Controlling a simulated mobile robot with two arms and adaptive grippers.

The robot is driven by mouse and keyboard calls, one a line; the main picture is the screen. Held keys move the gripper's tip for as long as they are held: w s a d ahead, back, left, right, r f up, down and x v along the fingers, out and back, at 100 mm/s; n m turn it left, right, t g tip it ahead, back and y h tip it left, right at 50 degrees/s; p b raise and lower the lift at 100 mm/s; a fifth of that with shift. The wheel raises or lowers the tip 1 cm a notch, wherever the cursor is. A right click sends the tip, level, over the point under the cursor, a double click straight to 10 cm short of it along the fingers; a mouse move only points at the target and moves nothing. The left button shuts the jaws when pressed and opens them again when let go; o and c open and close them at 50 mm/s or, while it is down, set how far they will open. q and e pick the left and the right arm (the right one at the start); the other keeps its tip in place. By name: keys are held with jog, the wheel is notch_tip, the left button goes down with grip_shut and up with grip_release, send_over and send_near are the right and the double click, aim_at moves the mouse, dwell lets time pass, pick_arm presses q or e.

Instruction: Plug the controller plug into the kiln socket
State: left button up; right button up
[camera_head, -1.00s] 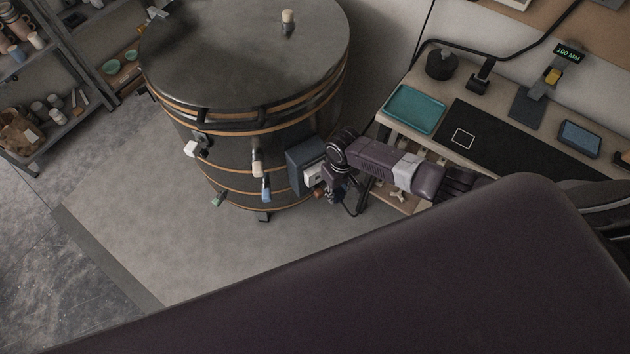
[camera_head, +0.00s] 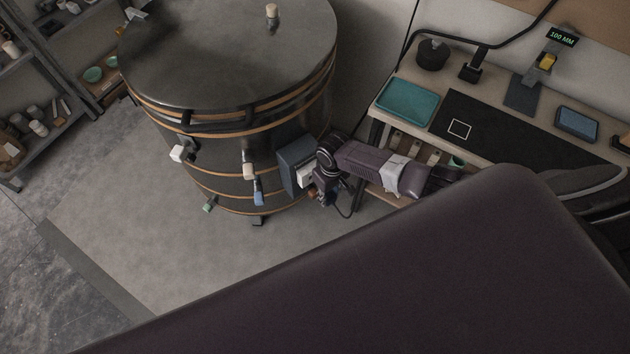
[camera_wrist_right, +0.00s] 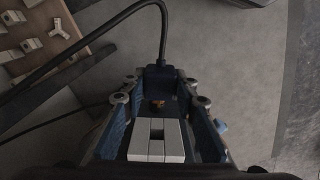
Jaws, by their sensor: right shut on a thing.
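The kiln (camera_head: 225,135) is a large dark drum with copper-coloured bands. A grey-blue box (camera_head: 293,158) with a white face (camera_head: 305,177) is on its right side; this looks like the socket. My right gripper (camera_head: 322,187) is close beside this face. In the right wrist view, my right gripper (camera_wrist_right: 159,92) is shut on the dark controller plug (camera_wrist_right: 159,76), whose black cable rises from it. A pale slotted block (camera_wrist_right: 157,140) shows between the fingers; I cannot tell what it is. Plug-to-socket contact is hidden. My left gripper is out of view.
A workbench (camera_head: 386,128) stands right of the kiln, with a teal tray (camera_head: 407,100), a black mat (camera_head: 500,132) and a blue sponge-like block (camera_head: 577,124). Shelves stand at the far left. The floor (camera_head: 130,230) in front of the kiln is clear.

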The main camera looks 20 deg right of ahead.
jog(key=w+b, duration=0.1)
jog(key=w, duration=0.1)
jog(key=w+b, duration=0.1)
jog(key=w, duration=0.1)
jog(key=shift+w+a+b, duration=0.1)
jog(key=shift+a+b, duration=0.3)
jog(key=o, duration=0.5)
jog(key=shift+c, duration=0.2)
grip_shut()
